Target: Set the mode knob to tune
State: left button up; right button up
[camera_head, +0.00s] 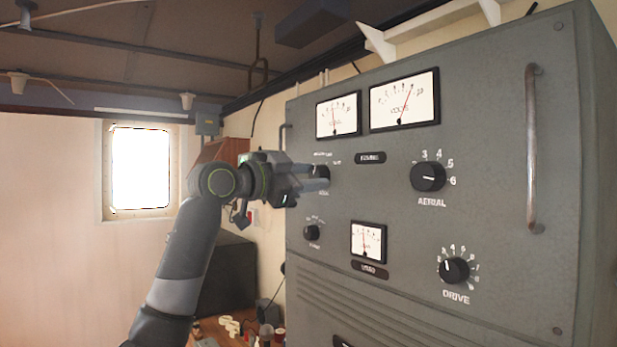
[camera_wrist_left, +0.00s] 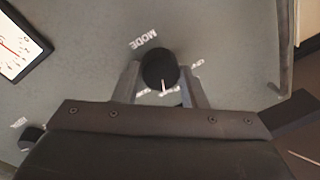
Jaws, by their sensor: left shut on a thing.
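The black mode knob (camera_head: 321,171) sits on the upper left of the grey panel, below a meter. In the left wrist view the knob (camera_wrist_left: 158,67) shows with the word MODE beside it, and its white pointer line points down the picture toward small labels partly hidden by my fingers. I cannot read which label it meets. My left gripper (camera_head: 318,179) reaches in from the left and is shut on the knob. In the left wrist view its two fingers (camera_wrist_left: 160,84) lie on both sides of the knob. My right gripper is not in view.
The grey panel (camera_head: 470,105) also carries an aerial knob (camera_head: 428,177), a drive knob (camera_head: 454,270), a smaller knob (camera_head: 312,232) below the mode knob and several meters. A metal handle (camera_head: 531,150) stands out at the right. A cluttered desk lies below left.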

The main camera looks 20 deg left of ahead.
pick_arm(q)
jog(key=o, duration=1)
jog(key=shift+s+a, duration=0.1)
jog(key=shift+s, duration=0.05)
jog(key=shift+s+a+f+b, duration=0.15)
jog(key=shift+s+a+b, duration=0.1)
jog(key=shift+b, duration=0.15)
jog(key=b+v, duration=0.8)
jog(key=v, duration=0.8)
jog(key=shift+s, duration=0.25)
jog(key=shift+a, duration=0.1)
